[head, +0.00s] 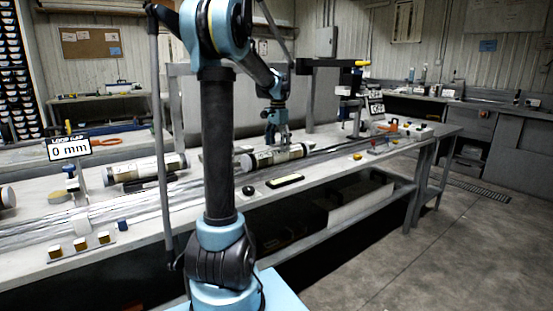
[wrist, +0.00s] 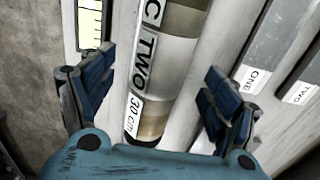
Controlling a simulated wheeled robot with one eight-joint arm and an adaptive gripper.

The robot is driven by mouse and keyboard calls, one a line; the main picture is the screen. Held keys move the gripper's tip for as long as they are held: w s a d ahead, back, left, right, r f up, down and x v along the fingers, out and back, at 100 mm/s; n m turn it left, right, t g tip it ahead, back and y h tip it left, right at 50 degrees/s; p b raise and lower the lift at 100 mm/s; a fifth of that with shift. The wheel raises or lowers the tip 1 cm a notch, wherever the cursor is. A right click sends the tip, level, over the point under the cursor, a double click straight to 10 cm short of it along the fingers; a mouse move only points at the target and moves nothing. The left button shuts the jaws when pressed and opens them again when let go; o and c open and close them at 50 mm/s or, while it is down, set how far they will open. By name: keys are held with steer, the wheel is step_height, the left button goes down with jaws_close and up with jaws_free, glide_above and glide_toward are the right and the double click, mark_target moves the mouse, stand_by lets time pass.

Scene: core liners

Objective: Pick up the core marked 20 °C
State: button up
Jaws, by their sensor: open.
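A cylindrical core (head: 280,156) lies on the long bench, below my gripper (head: 277,138). In the wrist view the same core (wrist: 175,55) runs between the two blue fingers of my gripper (wrist: 160,68), with grey and tan bands. Its label shows "C", "TWO" and "30 cm"; the marking above the "C" is cut off by the frame, so I cannot read a temperature. The fingers are spread, one on each side of the core, with nothing gripped. A second, similar core (head: 147,168) lies further left on the bench; its marking is too small to read.
A black-framed scale (head: 285,181) lies in front of the core. Grey bars labelled "ONE" (wrist: 262,62) and "TWO" (wrist: 305,80) lie right of it in the wrist view. A "0 mm" sign (head: 69,148) stands at left. Small coloured items (head: 373,142) sit at the bench's right.

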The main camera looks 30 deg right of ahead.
mark_target(276, 156)
steer(key=shift+w+a+f, duration=0.1)
steer(key=shift+w+f, duration=0.05)
steer(key=shift+f, duration=2.9)
steer(key=shift+c, duration=0.5)
jaws_close()
